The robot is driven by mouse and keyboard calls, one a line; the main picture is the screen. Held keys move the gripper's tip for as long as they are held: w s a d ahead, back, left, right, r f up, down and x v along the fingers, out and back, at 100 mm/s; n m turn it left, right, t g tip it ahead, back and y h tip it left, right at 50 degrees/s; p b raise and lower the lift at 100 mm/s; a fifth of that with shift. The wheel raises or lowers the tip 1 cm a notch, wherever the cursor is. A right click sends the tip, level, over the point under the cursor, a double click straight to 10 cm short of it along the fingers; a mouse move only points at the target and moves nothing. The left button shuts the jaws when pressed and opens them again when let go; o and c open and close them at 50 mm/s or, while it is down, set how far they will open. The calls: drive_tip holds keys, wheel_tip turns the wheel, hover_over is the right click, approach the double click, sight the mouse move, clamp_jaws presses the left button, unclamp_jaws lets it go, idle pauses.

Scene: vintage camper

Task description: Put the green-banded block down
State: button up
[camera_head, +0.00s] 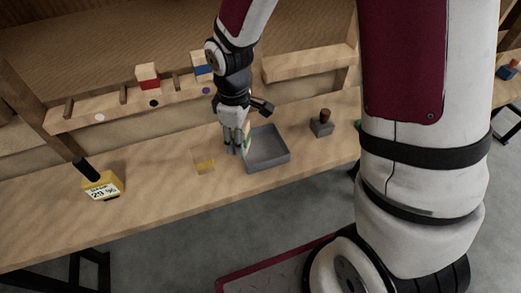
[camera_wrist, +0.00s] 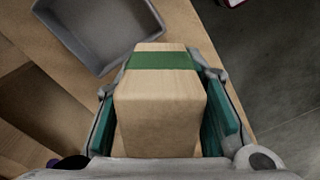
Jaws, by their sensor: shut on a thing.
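My gripper (camera_head: 238,142) is shut on the green-banded block and points down just left of the grey tray. The block (camera_wrist: 160,105) is pale wood with a green band, and it fills the middle of the wrist view between my two fingers. In the head view only a sliver of the block (camera_head: 247,132) shows, as my fingers hide the rest. I cannot tell from these views whether its underside touches the table. The grey tray (camera_head: 287,158) is shallow and looks empty; its rim also shows at the upper left of the wrist view (camera_wrist: 70,45).
A yellow outlined square (camera_head: 204,166) lies on the wooden bench left of my gripper. A yellow price-display device (camera_head: 103,187) stands further left. A grey block with a brown knob (camera_head: 321,124) stands right of the tray. Red-banded (camera_head: 148,77) and blue-banded (camera_head: 201,69) blocks sit on the back shelf.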

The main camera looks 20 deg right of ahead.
drive_tip(key=s+a+f+n+b, duration=0.2)
drive_tip(key=s+f+n+b, duration=0.1)
drive_tip(key=s+f+n, duration=0.35)
hover_over(261, 150)
drive_tip(key=shift+d+f+n, duration=0.1)
drive_tip(key=shift+f+n, duration=0.15)
drive_tip(key=shift+f, duration=0.1)
drive_tip(key=shift+f+b, duration=0.35)
drive_tip(key=shift+f, duration=1.35)
drive_tip(key=shift+f, duration=0.15)
drive_tip(key=o, duration=1.2)
